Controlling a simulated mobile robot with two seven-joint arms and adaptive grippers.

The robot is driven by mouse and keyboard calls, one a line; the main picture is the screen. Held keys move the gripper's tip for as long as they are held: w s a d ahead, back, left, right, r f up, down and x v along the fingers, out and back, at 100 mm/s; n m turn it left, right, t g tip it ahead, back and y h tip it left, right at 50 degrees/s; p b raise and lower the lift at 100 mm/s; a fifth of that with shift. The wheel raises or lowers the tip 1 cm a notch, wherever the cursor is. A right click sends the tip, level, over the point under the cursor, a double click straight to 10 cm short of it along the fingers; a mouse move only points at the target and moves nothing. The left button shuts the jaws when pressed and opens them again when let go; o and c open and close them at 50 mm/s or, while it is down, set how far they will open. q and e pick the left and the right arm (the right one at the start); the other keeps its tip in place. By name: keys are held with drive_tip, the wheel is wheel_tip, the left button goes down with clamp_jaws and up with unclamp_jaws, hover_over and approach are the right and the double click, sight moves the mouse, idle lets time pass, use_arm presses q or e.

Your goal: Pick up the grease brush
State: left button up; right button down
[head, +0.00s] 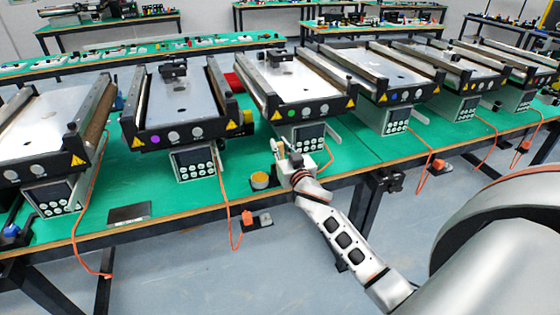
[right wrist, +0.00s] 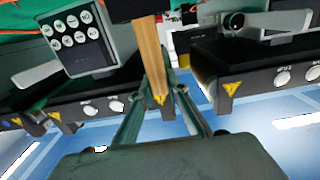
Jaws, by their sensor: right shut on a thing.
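My right gripper (head: 285,158) is over the front edge of the green bench, just below the control box of the middle conveyor. It also shows in the right wrist view (right wrist: 160,92), with its fingers closed on a flat wooden piece, which I take to be the grease brush's handle (right wrist: 150,50). The brush's light wooden part (head: 280,149) shows small at the fingertips in the head view. My left gripper is not in view.
A small round tin with yellow contents (head: 260,180) stands on the bench left of the gripper. The middle conveyor (head: 308,107) and its control box (head: 304,138) are close behind. A dark flat plate (head: 129,213) lies farther left. Orange cables (head: 229,215) hang over the front edge.

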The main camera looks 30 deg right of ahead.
use_arm(q)
drive_tip(key=p, duration=0.1)
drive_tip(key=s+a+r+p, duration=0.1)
drive_tip(key=p, duration=0.1)
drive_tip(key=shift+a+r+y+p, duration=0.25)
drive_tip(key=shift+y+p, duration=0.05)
use_arm(e)
wheel_tip(320, 180, up, 20)
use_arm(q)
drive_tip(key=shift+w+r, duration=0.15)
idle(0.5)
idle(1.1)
